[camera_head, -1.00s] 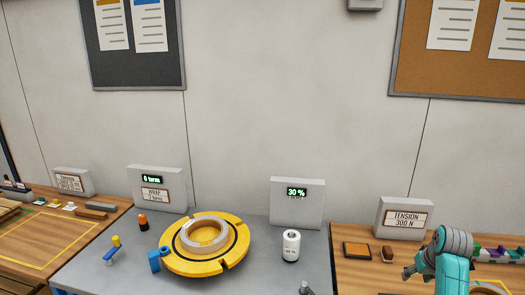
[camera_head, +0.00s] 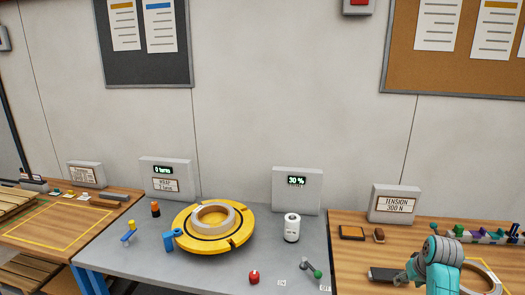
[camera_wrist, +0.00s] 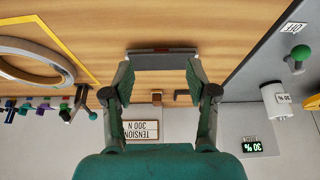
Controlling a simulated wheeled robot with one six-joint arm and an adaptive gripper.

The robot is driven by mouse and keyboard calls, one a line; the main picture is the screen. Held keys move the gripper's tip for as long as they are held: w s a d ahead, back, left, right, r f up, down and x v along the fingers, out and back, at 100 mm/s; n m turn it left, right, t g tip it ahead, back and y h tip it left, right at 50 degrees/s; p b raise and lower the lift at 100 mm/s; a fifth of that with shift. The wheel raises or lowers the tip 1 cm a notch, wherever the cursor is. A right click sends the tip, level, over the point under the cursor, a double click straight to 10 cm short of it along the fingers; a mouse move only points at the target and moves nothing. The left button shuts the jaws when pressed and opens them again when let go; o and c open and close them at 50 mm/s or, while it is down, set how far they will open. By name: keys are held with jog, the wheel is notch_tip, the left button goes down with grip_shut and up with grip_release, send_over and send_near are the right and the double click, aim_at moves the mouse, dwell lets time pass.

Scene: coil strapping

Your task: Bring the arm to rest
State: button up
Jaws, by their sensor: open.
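My gripper (camera_wrist: 160,78) is open in the wrist view, its two green fingers spread apart above the wooden table. A dark grey block with a reddish edge (camera_wrist: 162,60) lies near the fingertips, between them in the picture. I cannot tell whether the fingers touch it. In the head view my teal arm (camera_head: 443,275) is at the lower right. A dark block (camera_head: 384,274) shows beside its end, on the wooden table (camera_head: 350,262).
A pale ring (camera_wrist: 35,62) lies on the wooden table beside my gripper. The grey table (camera_head: 205,272) bears a yellow turntable (camera_head: 185,243) with a coil, a white cylinder (camera_head: 291,228), a red button (camera_head: 254,277) and a green-knobbed lever (camera_head: 316,273). A tension sign (camera_head: 395,204) stands behind.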

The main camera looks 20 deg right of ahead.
jog(key=s+a+f+n+t, duration=0.1)
jog(key=s+a+f+t, duration=0.1)
jog(key=a+f, duration=1.35)
jog(key=s+a+f+n+t, duration=0.1)
jog(key=s+a, duration=0.4)
jog(key=a, duration=0.3)
jog(key=s+a+f+n+t, duration=0.15)
jog(key=s+a, duration=0.25)
jog(key=a, duration=0.4)
jog(key=s+a+r+t, duration=0.3)
jog(key=s+a+r, duration=0.2)
jog(key=s+a, duration=0.65)
jog(key=s+a+r+n+t+y, duration=0.2)
jog(key=s+a+r+t, duration=0.1)
jog(key=s+r, duration=1)
jog(key=shift+s+r+n, duration=0.25)
jog(key=shift+r+n, duration=0.1)
jog(key=shift+r, duration=0.35)
